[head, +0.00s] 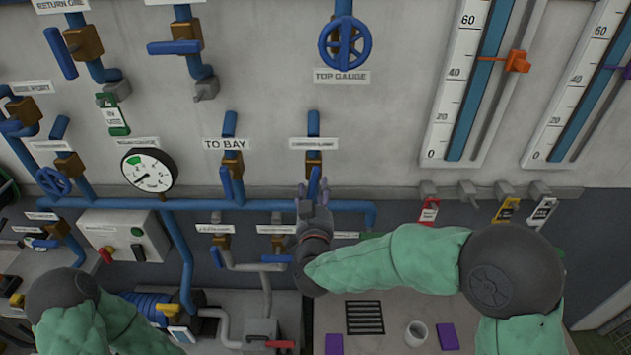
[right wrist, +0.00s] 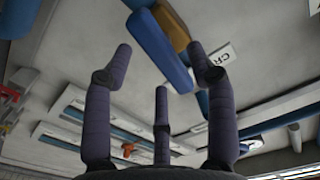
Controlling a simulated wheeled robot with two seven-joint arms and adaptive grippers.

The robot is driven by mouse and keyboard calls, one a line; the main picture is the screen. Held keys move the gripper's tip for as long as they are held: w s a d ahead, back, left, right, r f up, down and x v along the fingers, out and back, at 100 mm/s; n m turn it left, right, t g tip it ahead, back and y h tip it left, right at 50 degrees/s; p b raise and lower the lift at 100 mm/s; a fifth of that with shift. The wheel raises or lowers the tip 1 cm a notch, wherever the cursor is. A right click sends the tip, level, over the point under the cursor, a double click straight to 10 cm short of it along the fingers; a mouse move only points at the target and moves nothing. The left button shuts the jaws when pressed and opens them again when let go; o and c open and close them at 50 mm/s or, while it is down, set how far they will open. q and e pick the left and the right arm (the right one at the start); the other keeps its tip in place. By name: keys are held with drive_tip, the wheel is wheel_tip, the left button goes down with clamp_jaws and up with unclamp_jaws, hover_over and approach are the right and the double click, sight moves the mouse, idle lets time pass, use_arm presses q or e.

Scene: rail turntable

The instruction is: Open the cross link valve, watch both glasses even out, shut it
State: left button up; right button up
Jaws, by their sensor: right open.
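The valve above my right gripper has a blue lever (head: 314,182) hanging in line with its vertical pipe. Its label (head: 313,143) is hard to read in the head view; in the right wrist view the label (right wrist: 220,54) starts with "CR". My right gripper (head: 313,190) is open at the lever's lower end. In the right wrist view the lever (right wrist: 160,50) lies beyond the spread, empty fingers (right wrist: 165,75); contact is not visible. The left glass (head: 478,80) and right glass (head: 590,95) show blue columns running to the picture's edge. My left gripper is out of view.
An orange marker (head: 517,61) sits beside the left glass. A TO BAY valve (head: 232,165) and a round dial (head: 149,171) are left of my right gripper. Tags (head: 429,210) hang under the glasses.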

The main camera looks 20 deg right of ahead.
sight(315, 188)
drive_tip(key=shift+p+x, duration=0.3)
drive_tip(key=shift+x, duration=1.4)
drive_tip(key=shift+s, duration=0.1)
clamp_jaws()
